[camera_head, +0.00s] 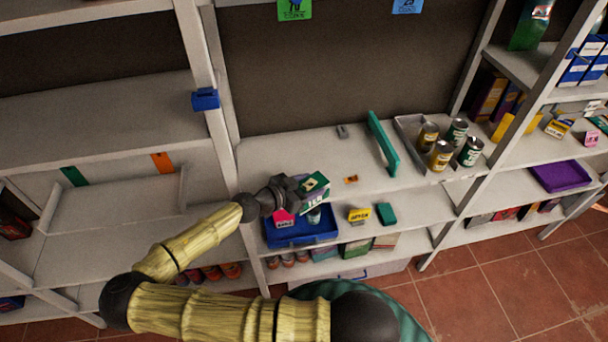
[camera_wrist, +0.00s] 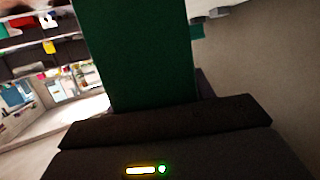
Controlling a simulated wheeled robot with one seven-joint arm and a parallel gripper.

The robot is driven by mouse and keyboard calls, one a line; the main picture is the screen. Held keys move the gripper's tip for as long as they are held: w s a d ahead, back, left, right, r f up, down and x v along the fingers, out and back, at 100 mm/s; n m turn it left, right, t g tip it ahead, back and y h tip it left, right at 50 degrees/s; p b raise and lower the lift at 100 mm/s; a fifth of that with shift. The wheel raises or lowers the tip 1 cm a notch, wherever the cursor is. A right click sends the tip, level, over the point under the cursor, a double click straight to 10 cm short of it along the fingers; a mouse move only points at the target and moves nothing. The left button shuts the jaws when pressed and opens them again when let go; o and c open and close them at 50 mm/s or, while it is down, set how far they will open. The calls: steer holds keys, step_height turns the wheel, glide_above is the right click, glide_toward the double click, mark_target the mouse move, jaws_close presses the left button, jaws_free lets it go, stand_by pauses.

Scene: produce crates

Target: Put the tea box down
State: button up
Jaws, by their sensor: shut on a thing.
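The tea box (camera_head: 314,183) is green with a white part. My gripper (camera_head: 294,190) is shut on it and holds it over the blue tray (camera_head: 291,238) on the middle shelf. In the wrist view the tea box (camera_wrist: 133,55) is a dark green block rising from between the dark jaws (camera_wrist: 160,110). I cannot tell whether the box touches anything below it.
A pink tag (camera_head: 284,218) and a can (camera_head: 314,215) are at the blue tray. A yellow tag (camera_head: 359,215) and a teal block (camera_head: 386,213) sit to the right. The shelf behind the gripper is mostly bare.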

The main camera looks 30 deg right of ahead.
steer(key=w+d, duration=0.2)
steer(key=w, duration=0.4)
steer(key=shift+w, duration=0.3)
steer(key=shift+f, duration=1.8)
steer(key=shift+f, duration=0.1)
steer(key=o, duration=1)
